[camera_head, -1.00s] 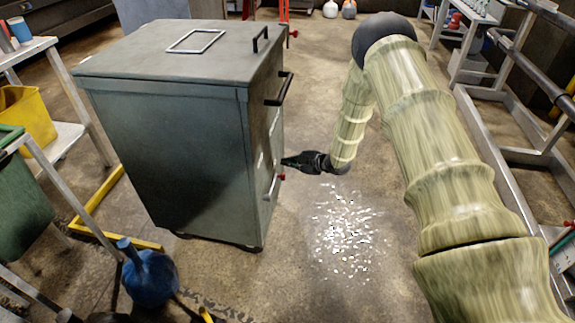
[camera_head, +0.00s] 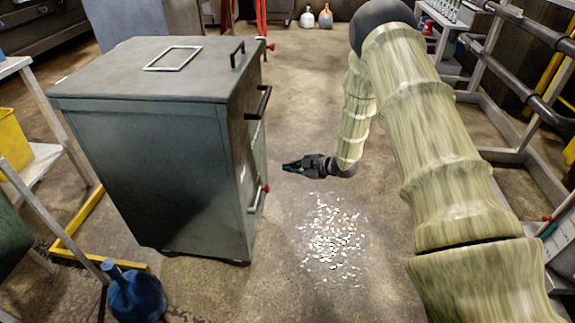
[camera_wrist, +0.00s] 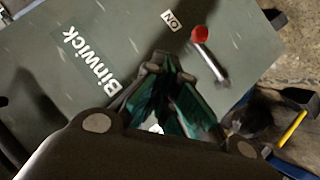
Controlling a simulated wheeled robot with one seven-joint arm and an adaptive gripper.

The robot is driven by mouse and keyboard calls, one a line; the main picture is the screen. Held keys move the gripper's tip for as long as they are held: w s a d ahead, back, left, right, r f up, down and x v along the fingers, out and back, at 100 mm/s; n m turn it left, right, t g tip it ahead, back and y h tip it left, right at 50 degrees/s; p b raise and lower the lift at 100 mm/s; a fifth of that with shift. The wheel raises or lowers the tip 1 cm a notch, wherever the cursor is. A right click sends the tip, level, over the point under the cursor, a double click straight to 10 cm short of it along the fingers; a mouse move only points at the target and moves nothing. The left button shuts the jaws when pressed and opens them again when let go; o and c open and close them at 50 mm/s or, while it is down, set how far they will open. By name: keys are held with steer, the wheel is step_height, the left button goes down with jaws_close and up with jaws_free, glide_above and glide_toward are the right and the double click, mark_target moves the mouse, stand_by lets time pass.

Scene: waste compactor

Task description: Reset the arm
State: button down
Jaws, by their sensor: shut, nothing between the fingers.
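My gripper (camera_head: 290,167) is at the end of my bent arm, over the floor to the right of the waste compactor (camera_head: 150,165). In the head view a gap shows between its fingertips and the compactor's side. In the wrist view my gripper (camera_wrist: 165,65) is shut and empty, with its dark green fingers pointing at the compactor's face (camera_wrist: 135,35). That face carries the word "Binwick", an "ON" label, a red knob (camera_wrist: 199,34) and a metal lever.
Pale scraps (camera_head: 330,240) lie on the floor below my gripper. A blue round object (camera_head: 135,295) is at the front left. A metal rail frame (camera_head: 510,150) runs along the right. The floor behind my gripper is clear.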

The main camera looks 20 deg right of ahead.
steer(key=s+a+f+m+g+h, duration=0.2)
steer(key=s+a+f+m, duration=0.15)
steer(key=s+f, duration=0.45)
steer(key=s+a+f+m+g+h, duration=0.1)
steer(key=s+a+f+m, duration=0.25)
steer(key=s, duration=0.85)
steer(key=s+a+f+m+g+h, duration=0.2)
steer(key=s+f+m, duration=0.35)
steer(key=s, duration=0.45)
steer(key=s+a+m+g+h, duration=0.2)
steer(key=s+m+g, duration=0.25)
steer(key=s, duration=1.95)
step_height(320, 180, up, 17)
steer(key=p, duration=1.7)
steer(key=shift+w+d+h, duration=0.3)
steer(key=shift+w, duration=0.05)
